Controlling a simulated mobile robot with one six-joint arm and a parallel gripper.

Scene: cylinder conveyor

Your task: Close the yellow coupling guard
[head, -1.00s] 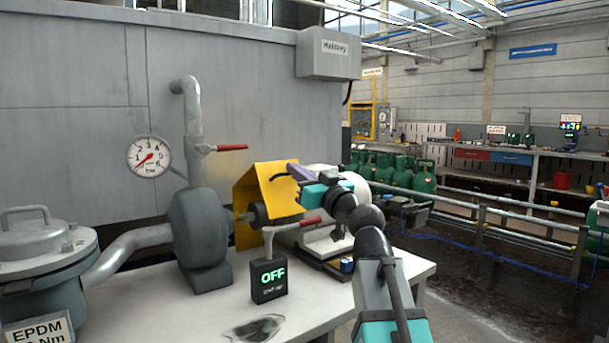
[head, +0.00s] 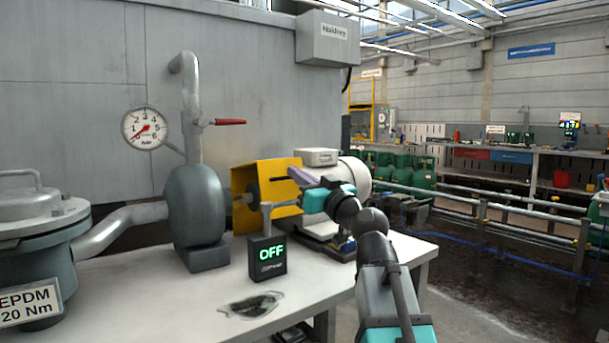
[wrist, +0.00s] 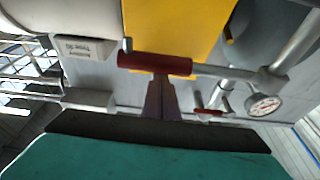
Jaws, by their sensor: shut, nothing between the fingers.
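The yellow coupling guard (head: 281,177) stands open behind the dark coupling (head: 253,192), which shows uncovered between the pump and the motor. The guard also fills the upper middle of the wrist view (wrist: 180,28). My gripper (head: 293,172) is shut and empty, its purple fingers in front of the guard's right part in the head view. In the wrist view a red lever handle (wrist: 155,63) crosses over the fingertips (wrist: 160,78); I cannot tell whether they touch it or the guard.
A post and lever (head: 266,212) rise near the black OFF box (head: 267,258), in front of the coupling. The grey pump (head: 195,205) is left, the motor (head: 353,175) right. A pressure gauge (head: 145,128) and red-handled valve (head: 230,122) stand behind. The white bench's front (head: 190,295) is mostly clear.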

